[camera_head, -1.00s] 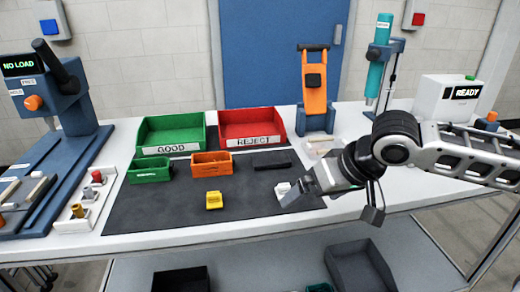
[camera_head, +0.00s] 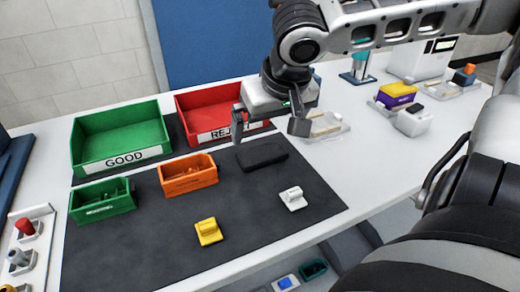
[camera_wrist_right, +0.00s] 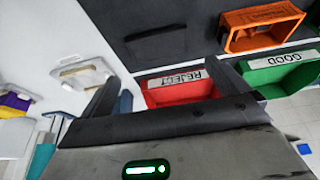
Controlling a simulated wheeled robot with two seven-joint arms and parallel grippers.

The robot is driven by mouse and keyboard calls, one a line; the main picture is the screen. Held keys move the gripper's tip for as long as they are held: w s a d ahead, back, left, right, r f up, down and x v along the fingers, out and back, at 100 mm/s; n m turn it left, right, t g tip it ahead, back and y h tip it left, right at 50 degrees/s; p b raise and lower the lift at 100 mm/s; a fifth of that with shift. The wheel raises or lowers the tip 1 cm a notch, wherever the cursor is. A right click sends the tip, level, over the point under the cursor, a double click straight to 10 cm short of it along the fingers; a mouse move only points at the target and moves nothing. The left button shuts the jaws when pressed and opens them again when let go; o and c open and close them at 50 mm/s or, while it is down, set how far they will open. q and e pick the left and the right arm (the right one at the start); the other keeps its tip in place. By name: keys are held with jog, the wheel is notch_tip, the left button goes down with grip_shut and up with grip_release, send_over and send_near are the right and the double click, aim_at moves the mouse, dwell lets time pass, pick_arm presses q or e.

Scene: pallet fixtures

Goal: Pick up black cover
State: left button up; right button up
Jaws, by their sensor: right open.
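The black cover (camera_head: 262,155) is a flat dark block lying on the dark mat, in front of the red REJECT bin. In the right wrist view the black cover (camera_wrist_right: 170,42) lies beyond the fingers. My right gripper (camera_head: 269,124) is open and empty, pointing down above and slightly behind the cover, apart from it. In the right wrist view the two fingers of the gripper (camera_wrist_right: 168,82) stand wide apart with nothing between them. My left gripper is not in view.
The red bin (camera_head: 187,103) is close behind the gripper, with the green GOOD bin (camera_head: 120,160) to its left. An orange bin (camera_head: 188,187), a small green bin (camera_head: 103,212), a yellow part (camera_head: 208,232) and a white part (camera_head: 293,199) are on the mat.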

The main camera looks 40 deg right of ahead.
aim_at(262, 154)
jog(key=x, duration=0.2)
jog(key=shift+w+f, duration=0.15)
jog(key=shift+f, duration=0.15)
jog(key=x, duration=0.2)
jog(key=s+b+x, duration=0.1)
jog(key=x, duration=0.1)
jog(key=shift+w+f, duration=0.15)
jog(key=shift+f, duration=0.2)
jog(key=shift+w+f, duration=0.25)
jog(key=shift+f, duration=0.1)
jog(key=c, duration=0.7)
